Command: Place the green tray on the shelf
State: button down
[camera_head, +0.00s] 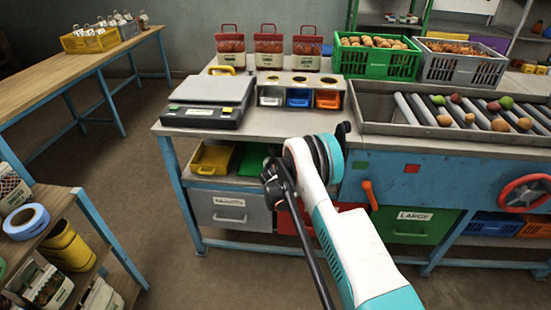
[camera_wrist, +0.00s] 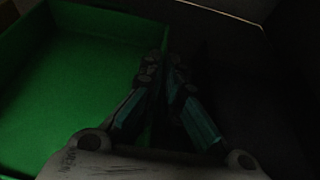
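The green tray (camera_head: 252,160) sits on the lower shelf (camera_head: 232,184) under the bench, right of a yellow tray (camera_head: 213,158). In the head view my arm hides its right part. In the dark wrist view the green tray (camera_wrist: 70,85) fills the left side, with its floor and walls showing. My gripper (camera_wrist: 166,68) is at the tray's right-hand wall, its fingertips drawn close together and appearing to pinch that wall. In the head view my gripper is hidden behind my wrist.
A scale (camera_head: 208,103) stands on the bench above, beside small bins (camera_head: 299,97) and several red-topped bags. A grey drawer (camera_head: 232,212) lies below the shelf. A roller conveyor (camera_head: 460,115) with fruit is to the right. Left is a wooden rack (camera_head: 60,205); the floor between is clear.

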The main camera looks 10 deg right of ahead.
jog(key=shift+f, duration=0.1)
jog(key=c, duration=2.2)
grip_release()
jog(key=shift+a, duration=0.1)
jog(key=o, duration=0.4)
jog(key=shift+s, duration=0.1)
jog(key=p+v, duration=0.1)
jog(key=v, duration=0.4)
jog(key=p+v, duration=0.2)
jog(key=v, duration=0.3)
jog(key=shift+s+a+r, duration=0.1)
jog(key=shift+s+r, duration=0.05)
jog(key=shift+r, duration=0.2)
jog(key=shift+s+a+r+p, duration=0.15)
jog(key=shift+s+p, duration=0.2)
jog(key=shift+s, duration=0.3)
